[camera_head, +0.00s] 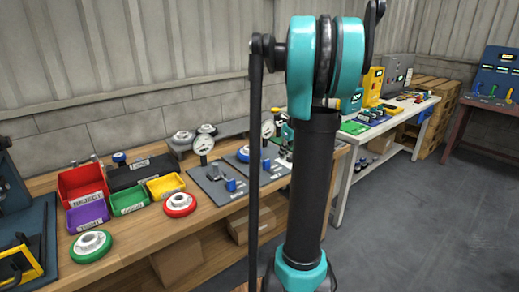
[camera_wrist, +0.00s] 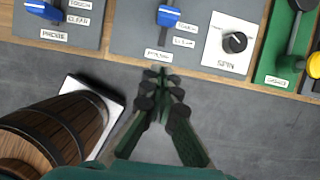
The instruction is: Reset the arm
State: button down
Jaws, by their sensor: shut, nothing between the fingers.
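My arm (camera_head: 315,170) stands upright in front of the bench in the head view, with teal joints and a dark link. My gripper (camera_wrist: 163,75) shows in the wrist view, its dark green fingers meeting at the tips. It is shut and empty. Its tips appear over the grey floor, beside the front edge of a bench in the picture. The gripper is not clearly visible in the head view.
A wooden bench (camera_head: 135,250) carries a red reject bin (camera_head: 82,185), smaller bins and dial gauges. A wooden barrel (camera_wrist: 65,128) is at the lower left of the wrist view. A spin panel (camera_wrist: 229,43) is on the bench. Grey floor (camera_head: 425,215) is free at right.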

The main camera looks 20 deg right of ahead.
jog(key=s+a+f+n, duration=0.4)
jog(key=s+a+n, duration=0.2)
jog(key=s+n, duration=0.2)
jog(key=s+a+f+n+h, duration=0.1)
jog(key=s+a+f+n, duration=0.3)
jog(key=n, duration=0.9)
jog(key=s+a+f+n, duration=0.4)
jog(key=s+a+n, duration=0.5)
jog(key=s+n, duration=0.2)
jog(key=s, duration=0.2)
jog(key=shift+s+a+h, duration=0.3)
jog(key=shift+s+a, duration=0.05)
jog(key=c, duration=2.3)
grip_release()
